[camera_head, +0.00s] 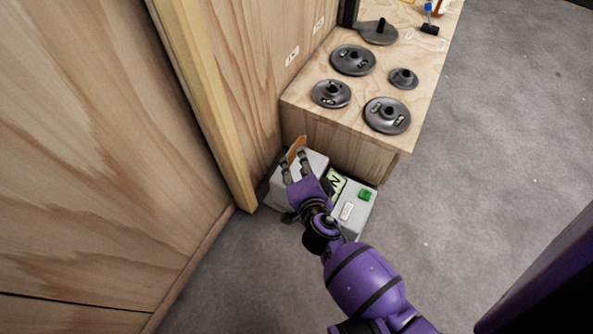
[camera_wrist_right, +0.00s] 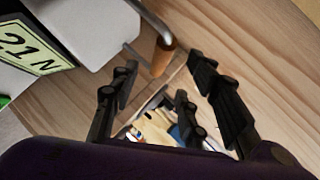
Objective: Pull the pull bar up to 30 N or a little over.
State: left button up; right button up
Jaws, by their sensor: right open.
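The pull bar (camera_head: 296,147) shows in the head view as a short orange-brown grip above the light grey box (camera_head: 311,162). In the right wrist view the pull bar (camera_wrist_right: 163,56) is a wooden grip on a bent metal rod. A green-lit display (camera_head: 337,183) on the device is partly behind my arm. In the wrist view the display (camera_wrist_right: 30,48) reads 21 N. My right gripper (camera_head: 294,164) is open, its fingertips close to the bar. In the wrist view the grip lies between and just beyond the fingers; I cannot tell whether they touch it. My left gripper is out of view.
A green button (camera_head: 365,195) sits on the device's grey panel. A wooden bench (camera_head: 345,147) behind it carries several dark weight discs (camera_head: 387,115). A wooden wall with a yellowish post (camera_head: 205,90) stands at left. Grey floor (camera_head: 500,120) is free at right.

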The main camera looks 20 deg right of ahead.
aim_at(295, 155)
jog(key=shift+w+f, duration=0.15)
jog(key=shift+w, duration=0.2)
jog(key=b+x, duration=0.1)
jog(key=x, duration=0.5)
jog(key=shift+w+d+f, duration=0.15)
jog(key=shift+w, duration=0.05)
jog(key=shift+w+b, duration=0.25)
jog(key=shift+b, duration=0.05)
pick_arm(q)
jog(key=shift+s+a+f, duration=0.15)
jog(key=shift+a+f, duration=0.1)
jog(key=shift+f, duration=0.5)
pick_arm(e)
jog(key=shift+c, duration=0.9)
grip_shut()
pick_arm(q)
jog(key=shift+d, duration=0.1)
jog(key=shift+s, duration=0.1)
